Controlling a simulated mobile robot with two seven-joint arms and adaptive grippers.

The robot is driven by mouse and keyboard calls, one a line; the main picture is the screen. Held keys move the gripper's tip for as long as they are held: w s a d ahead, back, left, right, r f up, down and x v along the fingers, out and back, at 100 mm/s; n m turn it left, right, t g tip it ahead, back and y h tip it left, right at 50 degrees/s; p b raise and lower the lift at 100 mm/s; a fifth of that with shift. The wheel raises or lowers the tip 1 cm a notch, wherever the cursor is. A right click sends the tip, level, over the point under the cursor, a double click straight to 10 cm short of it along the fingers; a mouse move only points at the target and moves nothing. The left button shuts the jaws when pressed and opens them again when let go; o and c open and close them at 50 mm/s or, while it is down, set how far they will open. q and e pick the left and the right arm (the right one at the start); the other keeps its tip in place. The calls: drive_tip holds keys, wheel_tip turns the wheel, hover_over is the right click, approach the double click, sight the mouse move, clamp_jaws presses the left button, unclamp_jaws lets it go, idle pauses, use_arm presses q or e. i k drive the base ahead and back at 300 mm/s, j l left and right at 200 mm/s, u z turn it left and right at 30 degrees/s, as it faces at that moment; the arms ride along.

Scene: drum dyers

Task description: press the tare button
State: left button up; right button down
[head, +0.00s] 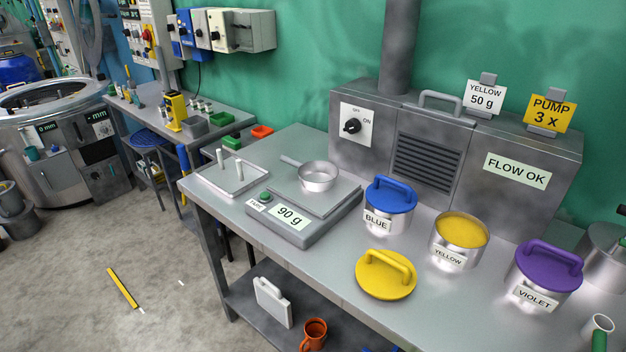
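A grey scale (292,230) stands on the metal bench. Its display (290,217) reads 90 g. The green tare button (265,196) is on the scale's front left corner, beside a small white label (257,205). A metal pan with a handle (317,176) sits on the scale's weighing plate (340,197). Neither of my grippers shows in the head view.
Blue (389,205), yellow (459,240) and violet (543,275) tubs stand right of the scale. The yellow tub is open; its yellow lid (386,275) lies on the bench in front. A tray with two white upright pieces (232,180) is left of the scale.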

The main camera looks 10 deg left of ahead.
sight(264, 196)
drive_tip(key=i+j, duration=0.2)
drive_tip(key=j, duration=0.15)
drive_tip(key=i+j+z, duration=0.15)
drive_tip(key=j, duration=0.25)
drive_tip(key=i+j, duration=0.15)
drive_tip(key=j, duration=0.2)
drive_tip(key=i+j+z, duration=0.1)
drive_tip(key=j, duration=0.3)
drive_tip(key=i+j, duration=0.25)
drive_tip(key=j, duration=0.15)
drive_tip(key=i+j+z, duration=0.15)
drive_tip(key=j, duration=0.25)
drive_tip(key=i+j, duration=0.1)
drive_tip(key=j, duration=0.3)
